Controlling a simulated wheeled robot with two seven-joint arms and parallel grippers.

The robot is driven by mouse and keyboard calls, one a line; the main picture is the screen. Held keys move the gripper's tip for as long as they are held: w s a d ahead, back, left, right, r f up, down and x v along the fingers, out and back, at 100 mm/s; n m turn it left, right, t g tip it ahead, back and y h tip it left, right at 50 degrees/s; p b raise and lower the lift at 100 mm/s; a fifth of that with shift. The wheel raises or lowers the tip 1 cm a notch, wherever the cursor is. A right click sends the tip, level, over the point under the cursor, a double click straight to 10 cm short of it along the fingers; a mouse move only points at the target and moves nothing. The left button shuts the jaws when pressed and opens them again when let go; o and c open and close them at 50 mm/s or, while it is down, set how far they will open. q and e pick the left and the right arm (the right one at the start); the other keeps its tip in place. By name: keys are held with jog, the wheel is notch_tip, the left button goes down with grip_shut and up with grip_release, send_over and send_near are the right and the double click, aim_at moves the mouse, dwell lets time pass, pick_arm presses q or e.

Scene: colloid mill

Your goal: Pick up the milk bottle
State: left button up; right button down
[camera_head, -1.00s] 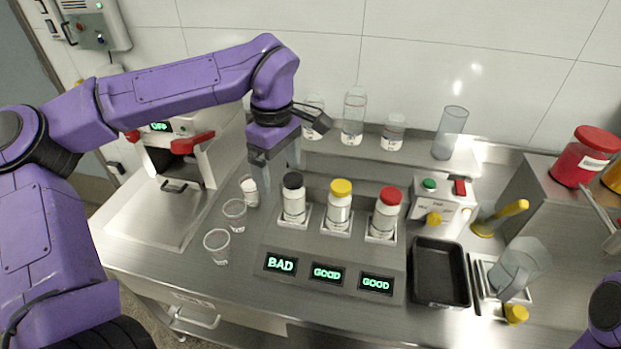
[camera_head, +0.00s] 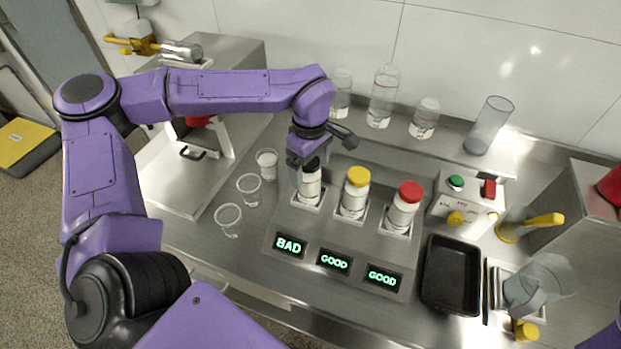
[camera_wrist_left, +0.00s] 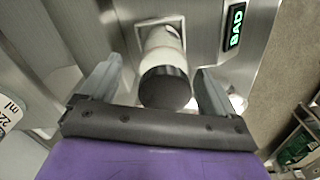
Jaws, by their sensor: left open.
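Three white milk bottles stand upright in a row of square holders: one with a black cap (camera_head: 309,190), one with a yellow cap (camera_head: 355,194) and one with a red cap (camera_head: 404,208). My left gripper (camera_head: 306,170) is open, right at the top of the black-capped bottle and partly hiding its cap. In the left wrist view the black-capped bottle (camera_wrist_left: 165,82) lies between the two spread fingers of the left gripper (camera_wrist_left: 159,68), with a gap on either side. My right gripper is not in view.
Lit displays read BAD (camera_head: 289,246), GOOD (camera_head: 334,261) and GOOD (camera_head: 383,278) before the bottles. Clear cups (camera_head: 228,220) stand to the left. A black tray (camera_head: 451,275) and a button box (camera_head: 468,203) are to the right. Clear bottles (camera_head: 383,97) stand on the back shelf.

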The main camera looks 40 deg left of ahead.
pick_arm(q)
jog(key=shift+s+r, duration=0.1)
jog(key=shift+s, duration=0.2)
jog(key=shift+w, duration=0.1)
jog(key=c, duration=1.3)
grip_shut()
